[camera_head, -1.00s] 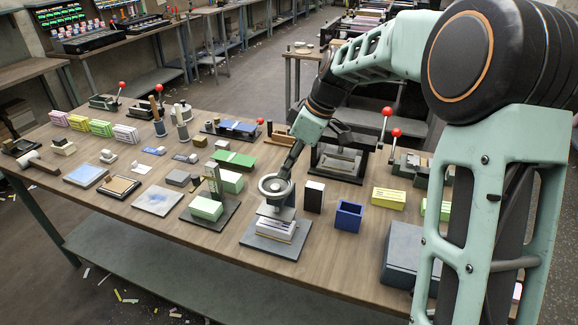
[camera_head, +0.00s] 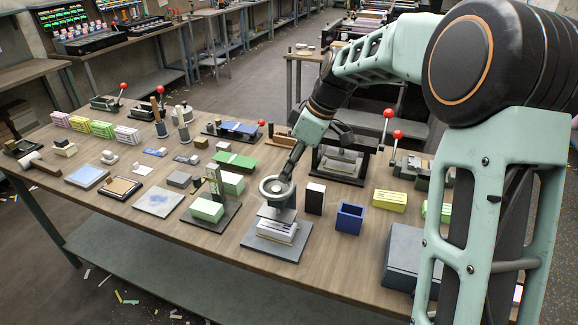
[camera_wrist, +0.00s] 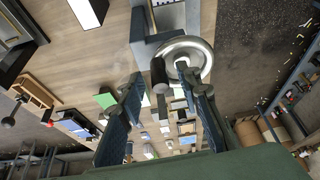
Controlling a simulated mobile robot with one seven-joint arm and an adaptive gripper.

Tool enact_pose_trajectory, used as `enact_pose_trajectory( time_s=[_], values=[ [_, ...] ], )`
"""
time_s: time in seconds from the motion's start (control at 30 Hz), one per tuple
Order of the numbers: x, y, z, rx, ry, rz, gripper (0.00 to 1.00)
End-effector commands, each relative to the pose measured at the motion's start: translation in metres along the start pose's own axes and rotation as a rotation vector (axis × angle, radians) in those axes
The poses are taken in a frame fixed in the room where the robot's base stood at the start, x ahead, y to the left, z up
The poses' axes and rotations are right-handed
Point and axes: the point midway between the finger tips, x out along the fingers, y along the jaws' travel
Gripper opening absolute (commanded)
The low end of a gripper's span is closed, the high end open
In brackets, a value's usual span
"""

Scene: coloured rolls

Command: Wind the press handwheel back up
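The press handwheel (camera_head: 265,190) is a grey metal ring on top of a small press at the bench's front middle. Its grey base plate (camera_head: 254,245) carries a white stack (camera_head: 280,232) under the pressing part. In the wrist view the handwheel (camera_wrist: 206,63) lies just past the fingertips, with its dark handle knob (camera_wrist: 158,76) standing near the gap between them. My gripper (camera_wrist: 163,84) is open, with clear space between its fingers. In the head view my gripper (camera_head: 287,172) is down at the wheel's far right rim. Whether a finger touches the knob cannot be told.
A dark upright block (camera_head: 315,198) and a blue open box (camera_head: 349,218) stand right of the press. A green-block press (camera_head: 207,209) stands to the left. Red-knobbed levers (camera_head: 397,135) rise behind. Bare wood shows right of the base plate.

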Motion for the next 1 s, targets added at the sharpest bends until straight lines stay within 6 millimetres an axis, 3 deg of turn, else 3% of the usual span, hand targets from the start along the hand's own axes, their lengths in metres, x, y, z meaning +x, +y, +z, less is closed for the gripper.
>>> enact_pose_trajectory(
  time_s=[0.17,0.6,0.8,1.0],
  values=[
    [-0.016,0.001,0.0,0.001,0.001,0.003,0.32],
    [-0.103,0.001,0.0,0.0,0.001,0.004,0.32],
    [-0.119,0.0,0.0,0.0,0.0,0.002,0.32],
    [-0.12,0.0,0.0,0.0,0.0,0.001,0.32]
  ],
)
